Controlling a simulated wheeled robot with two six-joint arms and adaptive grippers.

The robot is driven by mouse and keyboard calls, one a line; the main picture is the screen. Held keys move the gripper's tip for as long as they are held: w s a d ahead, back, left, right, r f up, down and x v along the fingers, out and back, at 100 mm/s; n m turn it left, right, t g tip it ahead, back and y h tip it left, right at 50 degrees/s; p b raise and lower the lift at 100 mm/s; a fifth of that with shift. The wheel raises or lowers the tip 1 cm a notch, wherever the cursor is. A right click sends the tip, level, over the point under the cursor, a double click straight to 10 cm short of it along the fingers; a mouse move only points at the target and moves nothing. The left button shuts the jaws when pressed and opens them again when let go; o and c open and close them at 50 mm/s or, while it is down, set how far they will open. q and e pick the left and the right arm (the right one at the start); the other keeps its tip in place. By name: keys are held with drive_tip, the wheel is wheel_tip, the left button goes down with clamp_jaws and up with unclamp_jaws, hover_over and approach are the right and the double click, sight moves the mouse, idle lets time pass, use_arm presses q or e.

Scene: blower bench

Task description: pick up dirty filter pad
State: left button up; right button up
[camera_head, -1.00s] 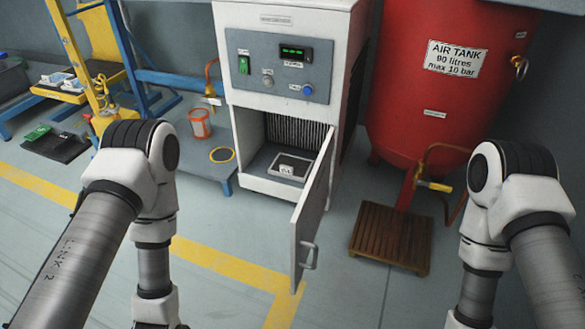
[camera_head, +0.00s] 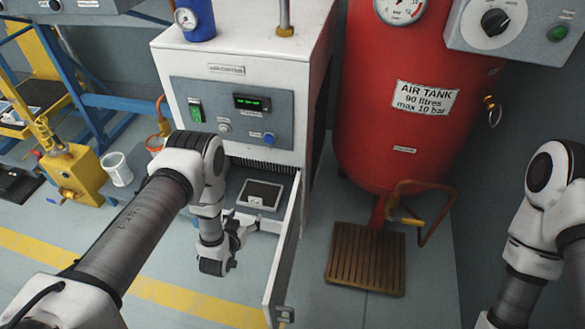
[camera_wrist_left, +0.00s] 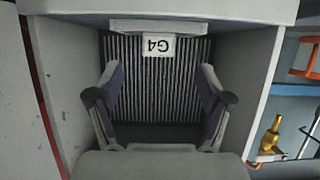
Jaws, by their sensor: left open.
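The dirty filter pad (camera_head: 264,191) is a dark panel in a pale frame, lying low inside the open white cabinet. My left gripper (camera_head: 238,235) is just in front of the cabinet opening, lower left of the pad, partly hidden by its own wrist. In the left wrist view my left gripper (camera_wrist_left: 160,80) is open and empty, its two fingers spread apart. An upside-down G4 tag (camera_wrist_left: 158,45) shows beyond them, with a dark pleated surface (camera_wrist_left: 160,85) behind. I cannot tell whether those pleats belong to the pad. My right gripper is out of view.
The open cabinet door (camera_head: 283,255) stands right of my left gripper. A red air tank (camera_head: 415,130) and a slatted wooden platform (camera_head: 365,260) are farther right. A yellow box (camera_head: 75,175) and a white cup (camera_head: 117,169) are at left.

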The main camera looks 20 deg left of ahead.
sight(255, 202)
use_arm(q)
drive_tip(key=b+x, duration=0.6)
drive_tip(key=x, duration=0.2)
drive_tip(key=shift+w, duration=0.25)
drive_tip(key=shift+r, duration=0.2)
drive_tip(key=c, duration=1.3)
